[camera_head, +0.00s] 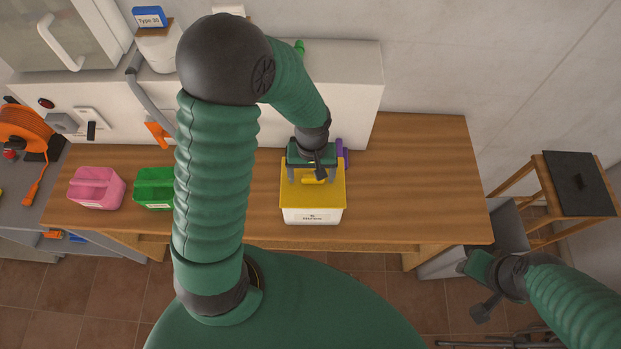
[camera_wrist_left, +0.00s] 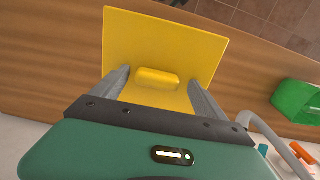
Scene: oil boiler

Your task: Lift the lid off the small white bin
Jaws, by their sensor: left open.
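The small white bin (camera_head: 312,215) stands on the wooden table, with a label on its front. Its yellow lid (camera_head: 325,197) lies on top of it and has a raised yellow handle (camera_wrist_left: 157,78) in the middle. My left gripper (camera_head: 313,180) is over the lid from above, open, with one finger on each side of the handle. In the left wrist view a gap shows between the fingers and the handle. The lid's near part is hidden there by the gripper body. My right gripper (camera_head: 478,285) hangs off the table at the lower right; its fingers are not clear.
A pink bin (camera_head: 97,188) and a green bin (camera_head: 153,188) stand to the left on the wooden table (camera_head: 420,180). A purple object (camera_head: 342,153) is just behind the yellow lid. The table's right side is clear. A white cabinet stands along the back.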

